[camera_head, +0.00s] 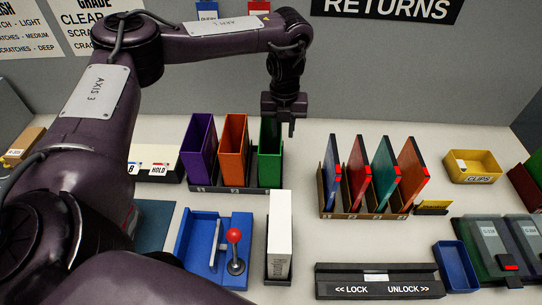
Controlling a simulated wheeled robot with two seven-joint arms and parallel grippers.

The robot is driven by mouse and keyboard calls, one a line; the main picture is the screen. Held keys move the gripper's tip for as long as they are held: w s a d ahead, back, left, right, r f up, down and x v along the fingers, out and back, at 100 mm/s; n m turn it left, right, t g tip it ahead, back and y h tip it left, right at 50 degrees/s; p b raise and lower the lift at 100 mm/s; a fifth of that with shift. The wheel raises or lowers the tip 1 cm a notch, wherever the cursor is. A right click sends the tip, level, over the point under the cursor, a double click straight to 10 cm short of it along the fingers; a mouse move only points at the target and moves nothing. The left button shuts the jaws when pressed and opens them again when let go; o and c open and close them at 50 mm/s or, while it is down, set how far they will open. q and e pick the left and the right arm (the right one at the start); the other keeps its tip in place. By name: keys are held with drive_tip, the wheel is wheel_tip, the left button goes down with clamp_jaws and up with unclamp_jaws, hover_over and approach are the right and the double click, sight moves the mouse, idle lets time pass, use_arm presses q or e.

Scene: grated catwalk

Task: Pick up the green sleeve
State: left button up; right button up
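The green sleeve (270,160) stands upright in the rightmost slot of a dark rack (237,189), beside the orange sleeve (233,148) and the purple sleeve (198,148). My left gripper (291,130) points down at the top of the green sleeve and covers part of its upper edge. I cannot tell whether its fingers are around the sleeve, touching it or only in front of it, nor how far apart they are. My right gripper is not in view.
A second rack (362,214) holds several leaning coloured cases, one teal. A white box (279,225) stands in front of the green sleeve. A blue fixture with a red-knobbed lever (234,236), a lock bar (375,285) and a yellow clips tray (472,166) surround them.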

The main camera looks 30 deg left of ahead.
use_arm(q)
drive_tip(key=f+p, duration=0.1)
drive_tip(key=f, duration=0.2)
drive_tip(key=f+p, duration=0.1)
drive_tip(key=f, duration=0.1)
drive_tip(key=shift+s+f+p, duration=0.15)
drive_tip(key=shift+s+p, duration=0.15)
drive_tip(key=shift+p, duration=0.05)
clamp_jaws()
